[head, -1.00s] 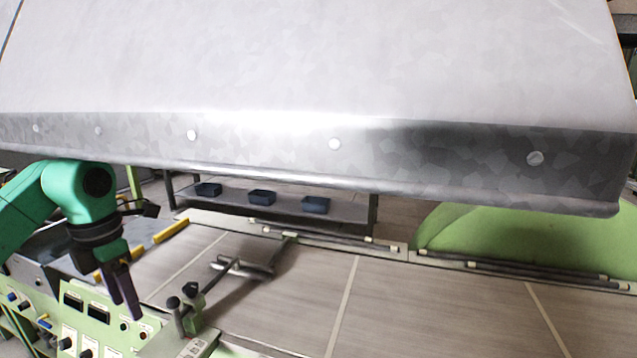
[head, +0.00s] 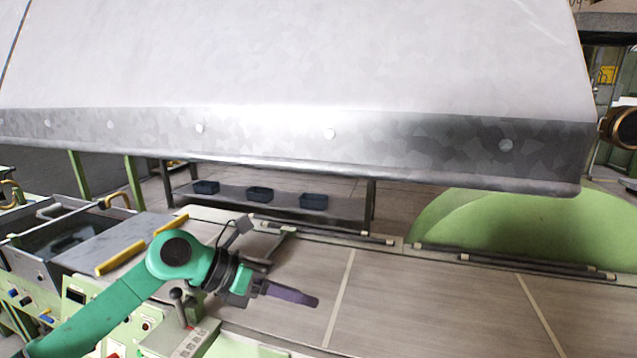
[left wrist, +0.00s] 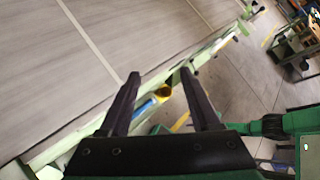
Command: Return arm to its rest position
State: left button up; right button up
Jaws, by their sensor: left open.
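My green left arm (head: 120,300) comes in from the lower left in the head view and reaches over the machine's edge. Its left gripper (head: 312,300) points right, above the grey slatted bed, and holds nothing. In the left wrist view the two dark fingers (left wrist: 160,92) stand apart, with the bed's green edge and the floor seen beyond them. My right gripper is not in view.
A large metal hood (head: 300,140) hangs across the upper head view. A control panel (head: 75,290) with knobs and a lever stands by the arm. Blue bins (head: 260,194) sit on a low shelf behind. The bed (head: 430,310) is clear to the right.

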pick_arm(q)
jog(key=d+r+n+t+h, duration=0.5)
jog(key=d+r+n+h, duration=0.15)
jog(key=r, duration=0.25)
jog(key=w+a+f+n+t+y, duration=0.1)
jog(key=w+a+n+t+y, duration=0.1)
jog(key=a+n+t+y, duration=0.5)
jog(key=w+a+f+n+t+y, duration=0.1)
jog(key=w+a+n+t, duration=0.25)
jog(key=n, duration=0.85)
jog(key=s+a+f+n+g+y, duration=0.2)
jog(key=a+f+n+g+y, duration=0.1)
jog(key=a+f+n+y, duration=0.85)
jog(key=s+a+f+n+g+h, duration=0.25)
jog(key=s+f+n+g, duration=0.25)
jog(key=s+f+g, duration=1.25)
jog(key=s+f+t, duration=0.2)
jog(key=s+f, duration=0.1)
jog(key=f, duration=1)
jog(key=s+f+t, duration=0.2)
jog(key=s+f, duration=0.2)
jog(key=f, duration=0.9)
jog(key=s+a+f, duration=0.1)
jog(key=s+f, duration=0.7)
jog(key=s+a+f+g, duration=0.1)
jog(key=s+a+f, duration=0.1)
jog(key=s+f, duration=0.6)
jog(key=shift+s+a, duration=0.3)
jog(key=shift+s, duration=0.3)
